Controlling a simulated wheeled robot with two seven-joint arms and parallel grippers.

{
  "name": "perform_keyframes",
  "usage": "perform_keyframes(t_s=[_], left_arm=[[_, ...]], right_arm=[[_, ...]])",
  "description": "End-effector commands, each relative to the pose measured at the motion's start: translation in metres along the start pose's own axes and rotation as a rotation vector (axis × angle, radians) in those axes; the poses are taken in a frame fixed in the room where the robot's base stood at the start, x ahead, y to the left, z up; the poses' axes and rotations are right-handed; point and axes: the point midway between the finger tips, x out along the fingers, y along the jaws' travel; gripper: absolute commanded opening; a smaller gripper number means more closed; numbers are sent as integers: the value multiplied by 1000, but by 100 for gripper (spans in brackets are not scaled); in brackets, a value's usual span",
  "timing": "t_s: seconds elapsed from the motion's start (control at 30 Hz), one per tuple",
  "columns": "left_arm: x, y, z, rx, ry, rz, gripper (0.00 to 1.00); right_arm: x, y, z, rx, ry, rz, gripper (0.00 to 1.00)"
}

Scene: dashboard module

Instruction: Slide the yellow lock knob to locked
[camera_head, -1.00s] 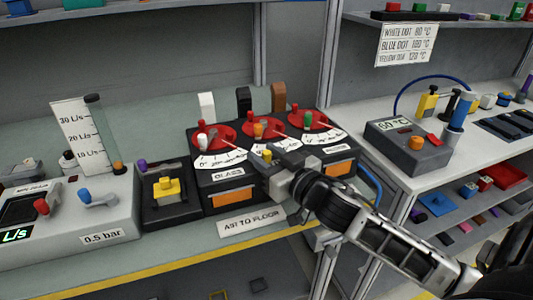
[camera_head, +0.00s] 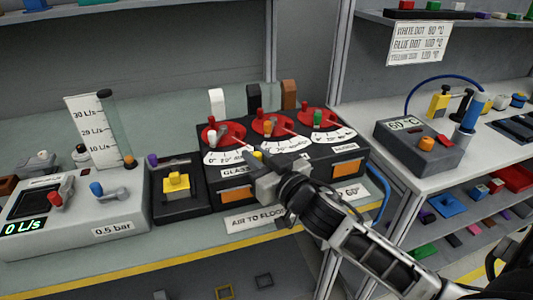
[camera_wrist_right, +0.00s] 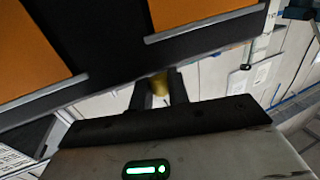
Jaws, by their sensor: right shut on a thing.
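The yellow lock knob (camera_head: 257,155) shows as a small yellow piece at the fingertips of my right gripper (camera_head: 261,164), at the front of the black dashboard module (camera_head: 318,172). In the right wrist view the knob (camera_wrist_right: 159,84) is a short yellow cylinder between the two dark fingers (camera_wrist_right: 160,92), which are shut on it. The gripper body hides the lower part of the knob and part of the module's front. Any lock marking beside the knob cannot be read. My left gripper is not in view.
Red dials (camera_head: 271,124) with coloured pegs line the module's top. A blue hose (camera_head: 381,195) hangs at the module's right side.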

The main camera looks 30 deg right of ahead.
Motion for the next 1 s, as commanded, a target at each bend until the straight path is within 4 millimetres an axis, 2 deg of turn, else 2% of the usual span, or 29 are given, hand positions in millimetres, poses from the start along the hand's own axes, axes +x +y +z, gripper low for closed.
perform_keyframes(t_s=[0.13,0.17,0.2,0.23,0.5,0.63,0.77,1.0], left_arm=[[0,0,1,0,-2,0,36],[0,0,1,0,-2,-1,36],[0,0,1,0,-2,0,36],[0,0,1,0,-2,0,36],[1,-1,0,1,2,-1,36],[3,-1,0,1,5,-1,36],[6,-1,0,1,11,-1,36],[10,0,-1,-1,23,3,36]], right_arm=[[-1,-4,0,5,3,-12,0],[-1,-4,0,5,3,-12,20],[-1,-4,0,5,3,-13,31],[-1,-4,0,5,3,-13,37],[-1,-2,0,4,2,-8,37],[-9,-2,1,4,1,-8,37],[-30,-2,3,4,0,-8,37],[-84,-2,4,6,-2,-8,37]])
